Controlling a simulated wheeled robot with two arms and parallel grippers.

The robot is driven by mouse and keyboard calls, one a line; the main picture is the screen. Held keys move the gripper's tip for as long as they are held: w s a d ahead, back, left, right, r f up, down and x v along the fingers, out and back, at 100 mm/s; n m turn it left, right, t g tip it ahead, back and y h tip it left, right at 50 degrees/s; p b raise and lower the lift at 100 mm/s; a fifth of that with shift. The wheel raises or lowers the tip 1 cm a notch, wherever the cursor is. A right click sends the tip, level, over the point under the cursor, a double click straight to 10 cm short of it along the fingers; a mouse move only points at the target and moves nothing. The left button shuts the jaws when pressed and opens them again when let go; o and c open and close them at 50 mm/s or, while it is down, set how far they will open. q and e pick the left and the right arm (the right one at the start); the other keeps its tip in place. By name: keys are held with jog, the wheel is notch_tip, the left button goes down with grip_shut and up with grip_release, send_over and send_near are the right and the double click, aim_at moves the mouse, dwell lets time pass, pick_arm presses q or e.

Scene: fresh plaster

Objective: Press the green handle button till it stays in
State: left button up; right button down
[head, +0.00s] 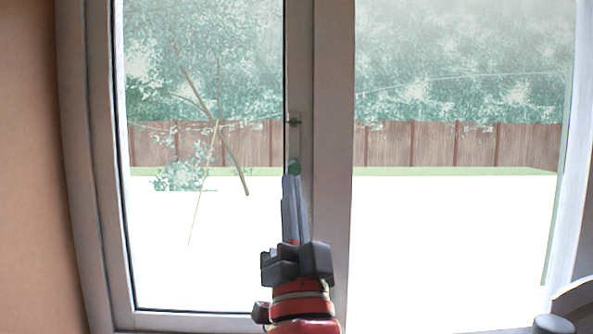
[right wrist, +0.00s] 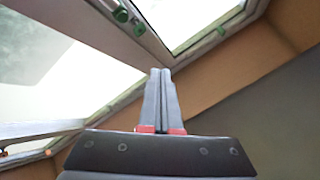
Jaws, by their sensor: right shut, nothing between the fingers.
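The green handle button (head: 294,166) is a small dark green knob on the middle upright of the white-framed window, in the head view. A slim grey handle plate (head: 294,135) with a dark part near its top is above it. My right gripper (head: 291,177) points up with its fingers together and empty, its tips just below the button in the picture. I cannot tell whether they touch it. In the right wrist view the shut fingers (right wrist: 161,72) point toward the frame, and green patches (right wrist: 121,14) show on the upright, up and left of the tips. My left gripper is not in view.
Glass panes (head: 450,230) lie on both sides of the upright, with a fence (head: 430,144) and trees outside. A tan wall (head: 28,170) stands at the left. The space around my right gripper looks clear apart from the window.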

aim_at(294, 170)
jog(key=w+p, duration=0.3)
jog(key=w, duration=0.6)
dwell(2.2)
jog(key=shift+w, duration=0.4)
